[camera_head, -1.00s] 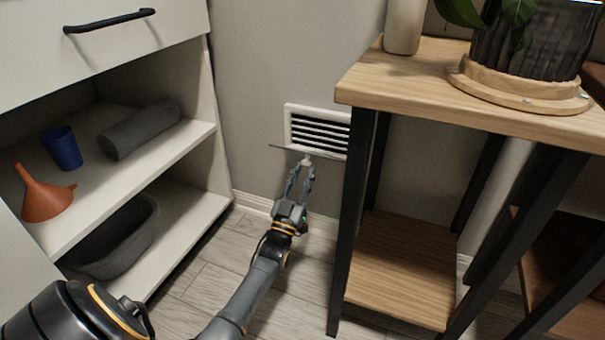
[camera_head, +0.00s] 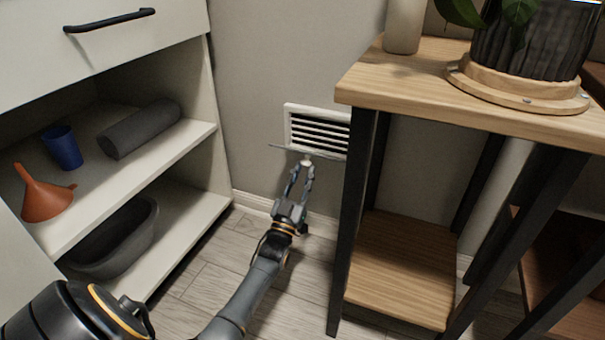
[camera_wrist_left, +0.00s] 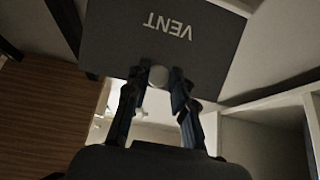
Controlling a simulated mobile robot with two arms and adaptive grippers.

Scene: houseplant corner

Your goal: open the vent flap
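The wall vent (camera_head: 318,112) is a white frame with dark slats, low on the grey wall between the cabinet and the plant stand. Its flap (camera_head: 281,147) is swung out from the frame, seen nearly edge-on as a thin line, with the slats exposed above it. In the left wrist view the grey flap (camera_wrist_left: 131,38) shows the word VENT upside down. A round pale knob (camera_wrist_left: 158,77) on its edge sits between the fingertips of my left gripper (camera_head: 304,168), which appears closed around it. My right gripper is out of view.
The wooden plant stand (camera_head: 420,85) has a black leg (camera_head: 352,220) close to the right of the vent and my left arm. The open white cabinet (camera_head: 200,212) stands at left, holding a funnel, a cup and other items. Floor between them is clear.

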